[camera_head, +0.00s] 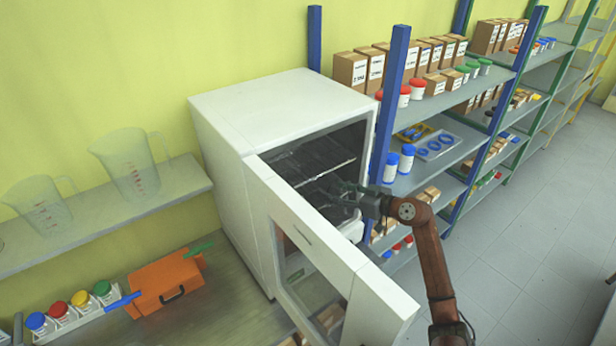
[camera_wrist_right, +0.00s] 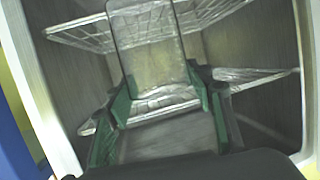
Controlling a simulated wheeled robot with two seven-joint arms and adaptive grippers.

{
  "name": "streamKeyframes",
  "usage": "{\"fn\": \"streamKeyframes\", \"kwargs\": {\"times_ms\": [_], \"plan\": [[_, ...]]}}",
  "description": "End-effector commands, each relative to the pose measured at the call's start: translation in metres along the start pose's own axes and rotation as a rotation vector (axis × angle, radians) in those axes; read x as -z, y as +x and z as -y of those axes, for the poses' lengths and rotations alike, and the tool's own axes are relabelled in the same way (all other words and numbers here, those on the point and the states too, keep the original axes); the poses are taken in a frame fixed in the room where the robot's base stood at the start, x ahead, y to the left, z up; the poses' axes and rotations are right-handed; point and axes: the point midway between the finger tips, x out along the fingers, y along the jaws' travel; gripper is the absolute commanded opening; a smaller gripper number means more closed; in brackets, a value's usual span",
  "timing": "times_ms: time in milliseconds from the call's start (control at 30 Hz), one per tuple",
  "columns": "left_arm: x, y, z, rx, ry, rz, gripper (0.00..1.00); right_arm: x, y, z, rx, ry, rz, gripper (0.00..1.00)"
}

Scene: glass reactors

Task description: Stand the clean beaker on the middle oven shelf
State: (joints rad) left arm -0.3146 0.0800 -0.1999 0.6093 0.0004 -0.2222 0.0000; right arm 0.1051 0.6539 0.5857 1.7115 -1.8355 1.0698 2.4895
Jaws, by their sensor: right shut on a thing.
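The white oven (camera_head: 225,135) stands with its door (camera_head: 315,240) swung open towards me. My right gripper (camera_head: 350,200) reaches into the oven opening; the wrist view shows its green-edged fingers (camera_wrist_right: 163,98) shut on the sides of a clear glass beaker (camera_wrist_right: 152,45). The beaker is hard to make out in the head view. Wire shelves show in the oven: an upper one (camera_wrist_right: 85,38) and a lower one (camera_wrist_right: 255,75). The beaker overlaps both shelves in the wrist view; I cannot tell whether it touches either. My left gripper is not in view.
The open door stands left of my right arm, and a blue rack post (camera_head: 391,100) rises close by the oven's right side. Two clear graduated jugs (camera_head: 135,170) stand on a wall shelf (camera_head: 185,180) at left. An orange case (camera_head: 165,278) lies below.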

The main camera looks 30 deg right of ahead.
Motion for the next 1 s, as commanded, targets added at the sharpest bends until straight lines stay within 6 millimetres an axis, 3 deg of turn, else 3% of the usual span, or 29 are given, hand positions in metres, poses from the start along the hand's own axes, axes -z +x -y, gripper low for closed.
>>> {"fn": "streamKeyframes", "kwargs": {"times_ms": [200, 400, 700, 1000], "plan": [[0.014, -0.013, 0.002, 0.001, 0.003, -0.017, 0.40, 0.018, 0.048, 0.001, 0.002, 0.002, -0.003, 0.04], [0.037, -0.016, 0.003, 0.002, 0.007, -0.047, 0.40, 0.021, 0.067, 0.000, 0.000, 0.001, -0.002, 0.04], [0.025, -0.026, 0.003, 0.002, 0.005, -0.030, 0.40, 0.035, 0.106, 0.001, 0.001, 0.001, -0.001, 0.04], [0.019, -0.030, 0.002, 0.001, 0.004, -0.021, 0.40, 0.026, 0.107, 0.000, 0.000, -0.001, 0.000, 0.04]]}}
